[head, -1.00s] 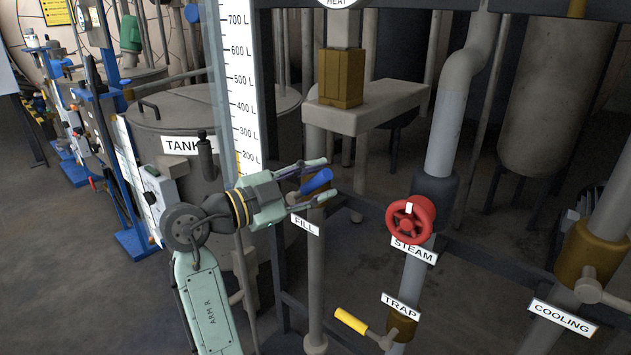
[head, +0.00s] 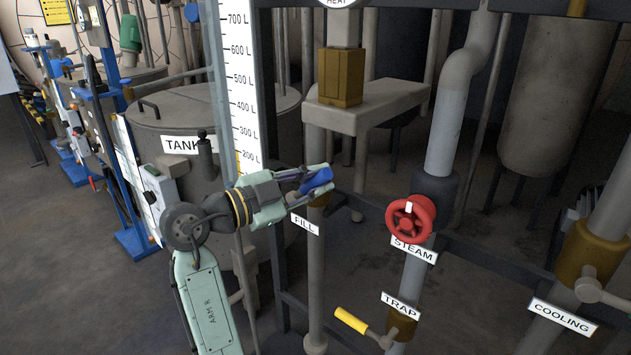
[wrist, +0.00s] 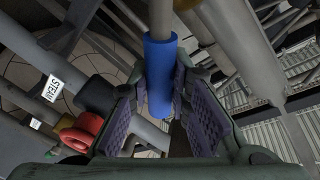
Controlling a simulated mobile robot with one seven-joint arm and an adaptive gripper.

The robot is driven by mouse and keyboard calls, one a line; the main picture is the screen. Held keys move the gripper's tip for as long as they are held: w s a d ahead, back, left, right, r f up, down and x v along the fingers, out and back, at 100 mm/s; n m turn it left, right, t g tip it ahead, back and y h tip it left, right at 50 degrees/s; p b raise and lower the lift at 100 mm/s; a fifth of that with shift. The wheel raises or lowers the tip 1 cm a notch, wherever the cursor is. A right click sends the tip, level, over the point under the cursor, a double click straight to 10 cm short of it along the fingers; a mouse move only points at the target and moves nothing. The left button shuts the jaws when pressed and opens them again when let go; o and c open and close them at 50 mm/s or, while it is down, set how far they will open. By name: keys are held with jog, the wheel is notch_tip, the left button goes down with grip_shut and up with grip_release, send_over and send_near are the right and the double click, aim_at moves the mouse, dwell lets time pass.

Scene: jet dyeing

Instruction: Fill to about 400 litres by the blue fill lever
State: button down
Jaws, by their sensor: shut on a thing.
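The blue fill lever (head: 317,181) is on the pipe above the FILL label (head: 305,224). My gripper (head: 314,184) is shut on its blue grip, one finger on each side. In the wrist view the blue lever (wrist: 161,75) runs between the two purple-lined finger pads of my gripper (wrist: 162,108). The level scale (head: 239,90) stands upright behind my gripper, marked from 200 L up to 700 L in the part I see. A yellow band (head: 238,162) shows near the 200 L mark. The lever's pivot is partly hidden by my gripper.
A red STEAM handwheel (head: 410,219) is right of the lever. A yellow TRAP lever (head: 351,321) is below, and a COOLING valve (head: 592,252) is at far right. A grey tank (head: 215,110) stands behind. Pipes crowd the space around my gripper.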

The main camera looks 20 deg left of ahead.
jog(key=a+n, duration=0.1)
jog(key=n, duration=0.1)
jog(key=a+r+n+t+b, duration=0.1)
jog(key=n, duration=0.1)
jog(key=w+a+r+n+b, duration=0.1)
jog(key=shift+w+a+r+n, duration=0.1)
jog(key=shift+a+n, duration=0.05)
jog(key=shift+n, duration=0.25)
jog(key=c, duration=1.5)
grip_release()
jog(key=shift+o, duration=0.2)
jog(key=v, duration=1.2)
jog(key=shift+f, duration=0.35)
